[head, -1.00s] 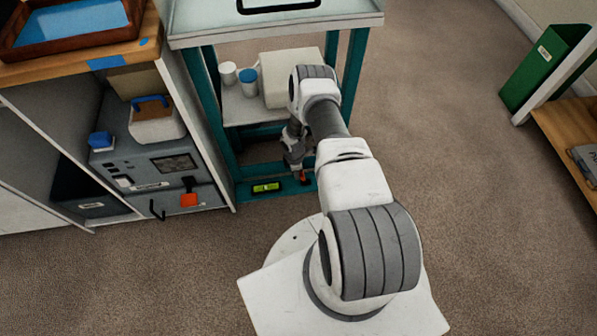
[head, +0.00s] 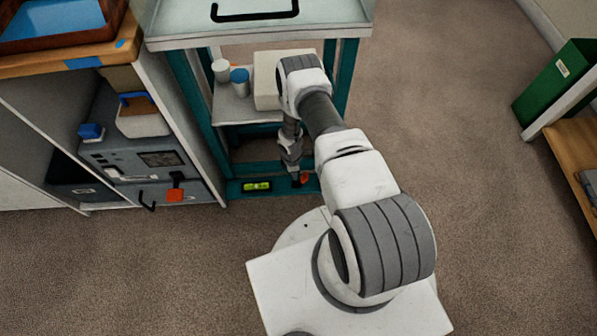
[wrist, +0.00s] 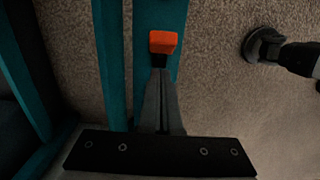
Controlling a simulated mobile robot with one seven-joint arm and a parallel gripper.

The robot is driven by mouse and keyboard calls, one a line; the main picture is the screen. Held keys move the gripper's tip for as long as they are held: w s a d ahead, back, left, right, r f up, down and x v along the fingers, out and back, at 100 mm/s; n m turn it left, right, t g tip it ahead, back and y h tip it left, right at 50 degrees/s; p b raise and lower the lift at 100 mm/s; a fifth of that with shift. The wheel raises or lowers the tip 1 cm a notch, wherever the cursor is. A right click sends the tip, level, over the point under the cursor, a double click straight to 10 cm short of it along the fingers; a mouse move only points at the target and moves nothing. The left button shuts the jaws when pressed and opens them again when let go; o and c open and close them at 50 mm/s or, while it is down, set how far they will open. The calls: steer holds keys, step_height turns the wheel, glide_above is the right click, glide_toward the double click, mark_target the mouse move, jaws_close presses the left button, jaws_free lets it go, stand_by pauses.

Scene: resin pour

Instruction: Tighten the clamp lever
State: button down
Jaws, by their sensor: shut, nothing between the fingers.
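The clamp lever's orange-red handle (head: 304,178) shows low on the teal stand, at the right end of its bottom rail. In the wrist view the orange handle (wrist: 163,42) lies over the teal rail, just beyond my fingertips. My gripper (head: 295,182) points down beside the lever. In the wrist view my gripper (wrist: 160,72) has its fingers together, with nothing between them. Its tips look very close to the handle; I cannot tell whether they touch. The rest of the lever is hidden behind the fingers.
A yellow-green level (head: 257,187) sits on the same rail, left of the lever. A shelf above holds a white cup (head: 221,70), a blue-topped cup (head: 240,80) and a pale box (head: 268,80). A grey cabinet unit (head: 140,160) stands left. Carpet (head: 450,160) is clear right.

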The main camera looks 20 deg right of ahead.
steer(key=shift+a, duration=0.15)
steer(key=shift+r+p, duration=0.45)
steer(key=shift+r, duration=0.35)
